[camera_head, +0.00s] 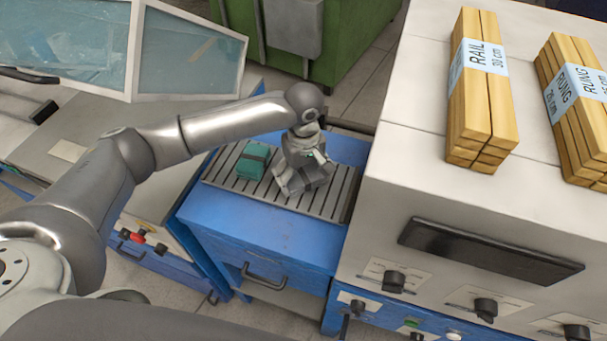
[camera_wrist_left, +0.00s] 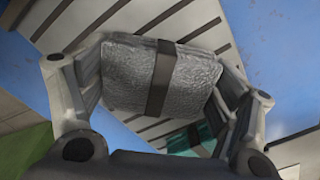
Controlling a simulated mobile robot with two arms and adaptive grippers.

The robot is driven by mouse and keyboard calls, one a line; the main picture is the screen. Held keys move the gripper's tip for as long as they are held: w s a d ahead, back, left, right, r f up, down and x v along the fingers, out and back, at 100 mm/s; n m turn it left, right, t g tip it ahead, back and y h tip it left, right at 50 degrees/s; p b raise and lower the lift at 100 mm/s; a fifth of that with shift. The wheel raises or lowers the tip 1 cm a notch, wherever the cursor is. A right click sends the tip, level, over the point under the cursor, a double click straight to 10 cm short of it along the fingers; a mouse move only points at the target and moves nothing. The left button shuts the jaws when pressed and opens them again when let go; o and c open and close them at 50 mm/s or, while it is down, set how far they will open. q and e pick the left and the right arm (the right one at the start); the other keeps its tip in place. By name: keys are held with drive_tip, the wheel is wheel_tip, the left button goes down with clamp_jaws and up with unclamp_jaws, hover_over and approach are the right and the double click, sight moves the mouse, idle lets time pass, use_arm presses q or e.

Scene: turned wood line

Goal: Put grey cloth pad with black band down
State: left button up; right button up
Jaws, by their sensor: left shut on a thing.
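The grey cloth pad (camera_wrist_left: 128,75) with its black band (camera_wrist_left: 161,78) is between the fingers of my left gripper (camera_wrist_left: 162,85) in the left wrist view. The gripper is shut on it. In the head view my left gripper (camera_head: 304,180) is low over the slatted grey rack (camera_head: 328,199) on the blue cabinet. The pad is mostly hidden by the gripper there, and I cannot tell whether it touches the slats. A teal pad (camera_head: 252,162) with a dark band lies on the rack to the left of the gripper. My right gripper is out of view.
A white machine (camera_head: 388,169) with knobs and a black handle stands close on the right. Wood bundles labelled RAIL (camera_head: 482,92) and RUNG (camera_head: 577,111) lie on top. A green bin (camera_head: 345,42) is behind. Slats at the rack's right end are bare.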

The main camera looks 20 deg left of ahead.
use_arm(q)
drive_tip(key=shift+f, duration=0.15)
drive_tip(key=o, duration=0.6)
drive_tip(key=shift+f, duration=0.15)
drive_tip(key=o, duration=0.4)
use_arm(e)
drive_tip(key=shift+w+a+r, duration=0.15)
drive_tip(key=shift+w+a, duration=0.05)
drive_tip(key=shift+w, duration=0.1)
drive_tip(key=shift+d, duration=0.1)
